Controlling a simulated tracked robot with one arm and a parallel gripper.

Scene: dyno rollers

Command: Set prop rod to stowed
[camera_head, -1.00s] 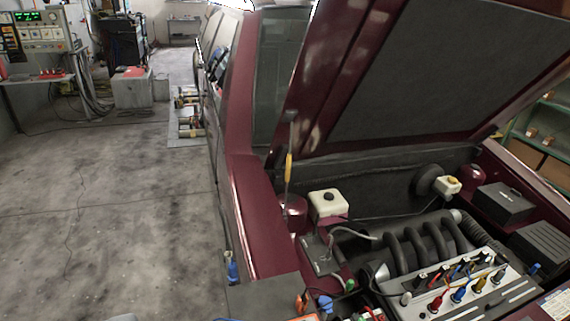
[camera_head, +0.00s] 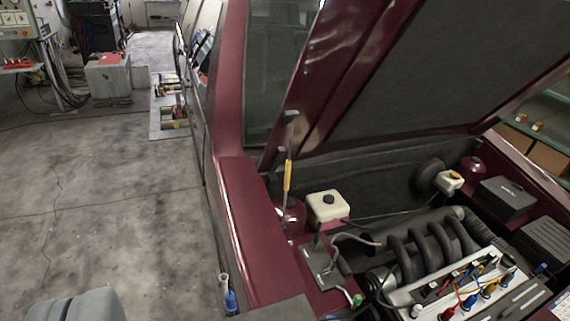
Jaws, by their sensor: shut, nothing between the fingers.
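The prop rod (camera_head: 287,177) is a thin rod with a yellow-orange sleeve. It stands nearly upright at the left side of the engine bay, behind the red fender (camera_head: 250,190). Its upper end meets a small light fitting near the left edge of the raised hood (camera_head: 420,70). Its lower end drops beside a dark red dome, and its foot is hard to make out. The hood is open, with a dark lining underneath. My gripper's fingers do not show; the rod has nothing of mine touching it.
A white reservoir (camera_head: 326,205) stands right of the rod. The engine (camera_head: 420,250) and a light panel with coloured leads (camera_head: 480,290) fill the lower right. A rounded grey shape (camera_head: 82,306) cuts into the lower left. The concrete floor (camera_head: 100,200) at left is clear.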

